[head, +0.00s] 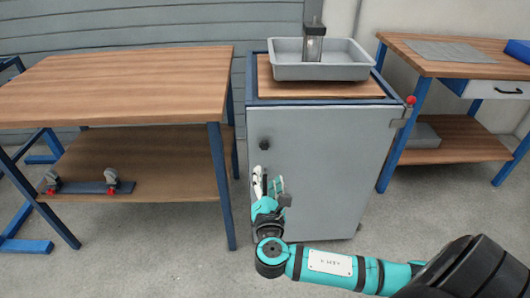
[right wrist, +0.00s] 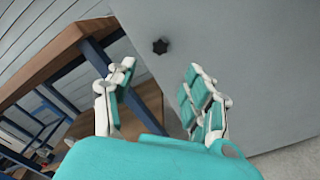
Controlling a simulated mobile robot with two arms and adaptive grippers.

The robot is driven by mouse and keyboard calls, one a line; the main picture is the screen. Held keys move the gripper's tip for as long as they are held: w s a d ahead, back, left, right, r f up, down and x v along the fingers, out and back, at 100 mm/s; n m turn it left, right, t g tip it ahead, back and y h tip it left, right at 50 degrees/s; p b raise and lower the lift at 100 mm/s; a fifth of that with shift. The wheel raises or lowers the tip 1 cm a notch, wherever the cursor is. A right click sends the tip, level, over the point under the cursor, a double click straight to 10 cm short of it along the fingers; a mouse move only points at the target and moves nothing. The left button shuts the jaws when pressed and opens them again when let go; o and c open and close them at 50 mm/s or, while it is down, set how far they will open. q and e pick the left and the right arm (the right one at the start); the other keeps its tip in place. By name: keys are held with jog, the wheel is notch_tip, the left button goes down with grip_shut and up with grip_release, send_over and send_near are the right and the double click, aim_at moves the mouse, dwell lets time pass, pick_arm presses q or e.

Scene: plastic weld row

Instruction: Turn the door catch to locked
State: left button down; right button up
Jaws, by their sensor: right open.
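The grey cabinet door (head: 325,165) is closed. A small black star-shaped knob (head: 264,145) sits on its upper left part. The knob also shows in the right wrist view (right wrist: 160,46). A metal bracket (head: 400,118) with a red ball (head: 411,100) is at the door's upper right corner; I cannot tell which of these is the catch. My right gripper (head: 267,180) is open and empty, in front of the door just below the black knob and apart from it. In the right wrist view the gripper (right wrist: 160,78) has the knob beyond its spread fingers. My left gripper is not in view.
A wooden workbench (head: 110,88) stands close to the left, another (head: 425,62) to the right. The floor in front is clear.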

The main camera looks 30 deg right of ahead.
aim_at(265, 147)
jog(key=b+x, duration=0.2)
jog(key=x, duration=1)
jog(key=shift+w, duration=0.25)
grip_shut()
